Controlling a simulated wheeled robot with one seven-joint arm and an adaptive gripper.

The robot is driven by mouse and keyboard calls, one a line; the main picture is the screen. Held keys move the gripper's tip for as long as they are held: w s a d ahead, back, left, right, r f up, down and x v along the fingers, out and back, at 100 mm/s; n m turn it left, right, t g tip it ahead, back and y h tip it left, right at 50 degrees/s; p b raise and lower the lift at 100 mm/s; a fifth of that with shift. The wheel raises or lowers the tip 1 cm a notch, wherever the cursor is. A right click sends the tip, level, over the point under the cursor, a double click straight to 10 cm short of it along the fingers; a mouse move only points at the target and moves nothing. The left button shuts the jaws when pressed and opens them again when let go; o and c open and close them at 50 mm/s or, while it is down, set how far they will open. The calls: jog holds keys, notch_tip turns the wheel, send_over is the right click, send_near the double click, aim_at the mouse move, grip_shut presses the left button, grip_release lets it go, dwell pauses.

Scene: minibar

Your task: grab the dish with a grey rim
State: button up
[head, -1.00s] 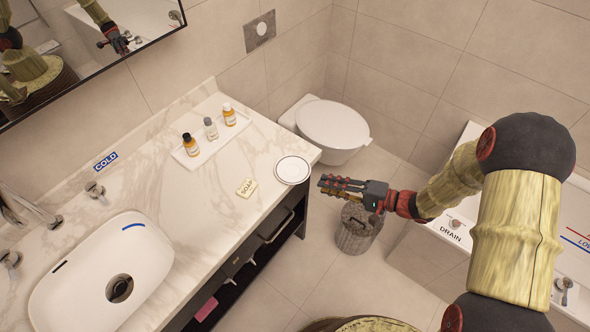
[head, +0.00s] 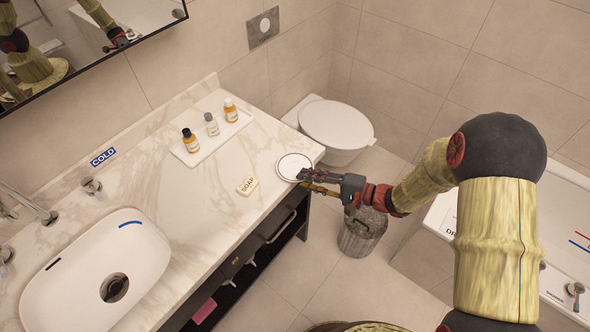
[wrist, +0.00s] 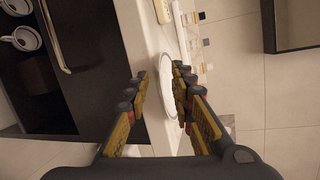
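The white round dish with a thin grey rim (head: 292,165) lies flat at the right front corner of the marble counter. My gripper (head: 304,181) is at the dish's right edge, reaching in from the right, and its upper finger overlaps the rim in the head view. In the wrist view the dish (wrist: 161,100) shows nearly edge-on between the two spread fingers of my gripper (wrist: 160,76). The gripper is open. I cannot tell whether either finger touches the dish.
A soap bar (head: 247,185) lies left of the dish. A white tray (head: 190,156) with three small bottles stands behind it. The basin (head: 72,265) is at the left. A toilet (head: 337,125) and a waste bin (head: 360,238) stand beyond the counter's right end.

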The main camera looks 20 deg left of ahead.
jog(key=shift+c, duration=0.2)
grip_shut()
dwell(0.5)
